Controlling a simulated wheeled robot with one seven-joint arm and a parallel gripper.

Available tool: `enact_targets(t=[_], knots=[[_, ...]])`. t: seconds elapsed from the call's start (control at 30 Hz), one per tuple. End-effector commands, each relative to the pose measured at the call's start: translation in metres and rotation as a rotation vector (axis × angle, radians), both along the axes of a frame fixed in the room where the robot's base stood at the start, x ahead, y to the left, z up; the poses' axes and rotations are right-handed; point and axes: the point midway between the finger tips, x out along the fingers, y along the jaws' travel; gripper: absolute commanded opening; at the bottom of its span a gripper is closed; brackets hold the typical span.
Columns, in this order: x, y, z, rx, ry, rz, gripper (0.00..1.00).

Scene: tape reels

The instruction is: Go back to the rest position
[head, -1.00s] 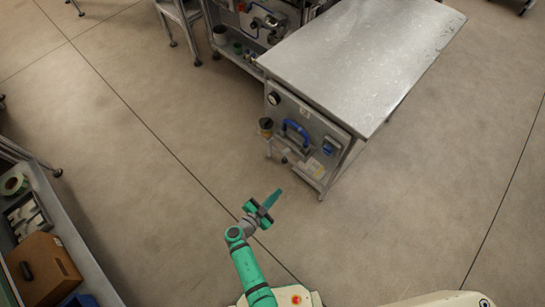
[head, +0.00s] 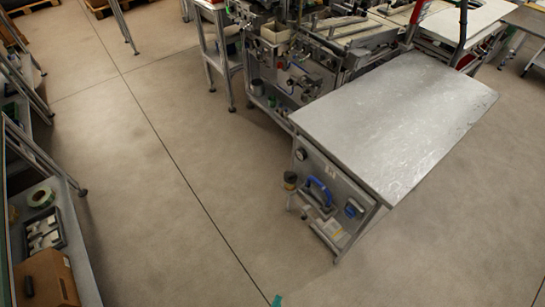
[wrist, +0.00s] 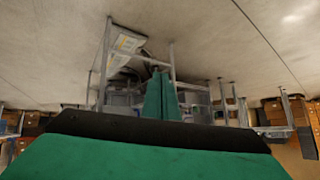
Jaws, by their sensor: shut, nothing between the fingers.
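My gripper (wrist: 161,98) shows in the wrist view as two green fingers pressed together, shut with nothing between them. In the head view only a small green tip (head: 277,300) of it shows at the bottom edge, over bare floor. The rest of my arm is out of the head view. The gripper touches nothing that I can see.
A metal-topped bench (head: 400,120) with a blue handle (head: 321,190) on its end panel stands right of centre. A side table (head: 82,255) at left holds a tape reel (head: 40,197), a tray and a brown case (head: 46,279). Open floor (head: 175,190) lies between them.

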Motion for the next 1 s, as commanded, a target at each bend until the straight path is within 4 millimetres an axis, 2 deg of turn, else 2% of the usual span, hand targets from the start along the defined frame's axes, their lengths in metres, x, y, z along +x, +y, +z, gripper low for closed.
enact_targets(t=[0.03,0.17,0.2,0.27,0.5,0.6,0.7,0.8,1.0], knots=[[-0.014,0.005,0.017,0.008,-0.011,0.046,0.0],[-0.034,0.019,0.068,0.008,-0.074,0.166,0.0],[-0.039,0.022,0.086,0.002,-0.1,0.198,0.0],[-0.045,0.026,0.116,-0.012,-0.144,0.242,0.0],[-0.063,0.027,0.245,-0.124,-0.346,0.345,0.0],[-0.066,0.023,0.289,-0.18,-0.412,0.355,0.0],[-0.067,0.018,0.318,-0.222,-0.454,0.354,0.0],[-0.068,0.016,0.333,-0.246,-0.476,0.353,0.0],[-0.068,0.016,0.336,-0.253,-0.48,0.354,0.0]])
